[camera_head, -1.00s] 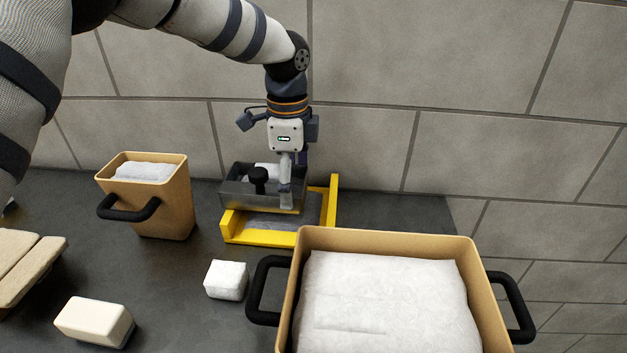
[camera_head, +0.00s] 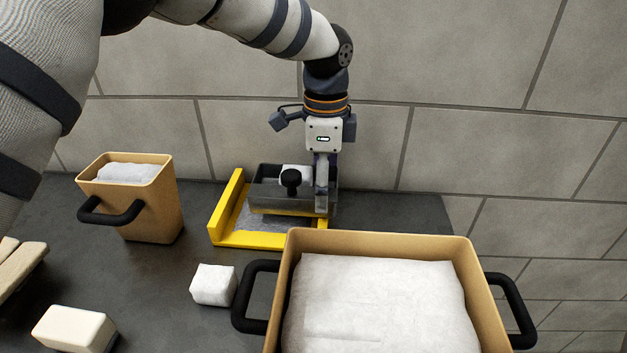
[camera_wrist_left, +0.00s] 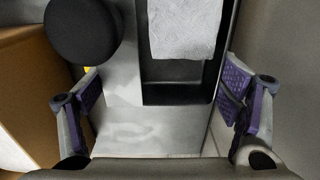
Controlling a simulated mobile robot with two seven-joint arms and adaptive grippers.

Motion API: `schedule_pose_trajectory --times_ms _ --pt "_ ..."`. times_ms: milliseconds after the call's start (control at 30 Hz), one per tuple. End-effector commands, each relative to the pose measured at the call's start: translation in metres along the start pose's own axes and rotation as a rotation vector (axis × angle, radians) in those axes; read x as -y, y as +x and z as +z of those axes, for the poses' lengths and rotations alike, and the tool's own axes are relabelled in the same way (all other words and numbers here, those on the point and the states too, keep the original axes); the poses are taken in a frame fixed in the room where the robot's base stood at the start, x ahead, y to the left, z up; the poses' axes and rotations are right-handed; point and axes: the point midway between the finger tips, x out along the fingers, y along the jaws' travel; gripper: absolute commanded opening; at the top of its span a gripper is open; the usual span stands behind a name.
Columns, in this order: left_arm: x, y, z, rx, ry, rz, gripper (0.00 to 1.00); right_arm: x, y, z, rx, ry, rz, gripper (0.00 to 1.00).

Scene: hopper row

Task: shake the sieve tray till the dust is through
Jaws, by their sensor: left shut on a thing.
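The sieve tray (camera_head: 272,199) is a dark grey open box with a black knob (camera_head: 291,178). It is held over the right part of a yellow frame (camera_head: 250,239), with grey surface showing inside the frame at left. A white block (camera_head: 296,170) lies in the tray and also shows in the left wrist view (camera_wrist_left: 184,28). My left gripper (camera_head: 321,197) is shut on the tray, pointing down at its right part. In the left wrist view its purple-padded fingers (camera_wrist_left: 165,100) stand either side of the tray's grey part. Dust cannot be made out clearly. My right gripper is out of view.
A large tan bin (camera_head: 385,243) with white filling stands close in front, right of the frame. A smaller tan bin (camera_head: 158,205) stands at left. A white cube (camera_head: 214,285), a cream block (camera_head: 73,328) and wooden slats (camera_head: 20,270) lie nearer. The wall is close behind.

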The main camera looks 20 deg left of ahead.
Motion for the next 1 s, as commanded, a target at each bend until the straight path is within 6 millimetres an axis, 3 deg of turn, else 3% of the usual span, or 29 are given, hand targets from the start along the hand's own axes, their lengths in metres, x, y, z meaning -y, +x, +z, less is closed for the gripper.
schedule_pose_trajectory --times_ms 167,500,600,867,1000 --pt "0.000 -0.003 0.008 -0.002 -0.001 -0.004 0.44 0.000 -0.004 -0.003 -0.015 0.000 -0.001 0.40" --pt "0.000 -0.004 0.068 -0.002 -0.002 -0.006 0.44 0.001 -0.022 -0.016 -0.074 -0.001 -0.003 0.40" --pt "0.000 -0.003 0.077 -0.001 0.000 -0.004 0.44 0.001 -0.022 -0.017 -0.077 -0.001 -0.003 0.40" --pt "0.000 -0.001 0.078 0.000 0.001 -0.002 0.44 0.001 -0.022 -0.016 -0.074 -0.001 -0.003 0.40" --pt "0.001 0.002 0.059 0.001 0.002 0.001 0.44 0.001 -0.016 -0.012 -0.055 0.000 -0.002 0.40"
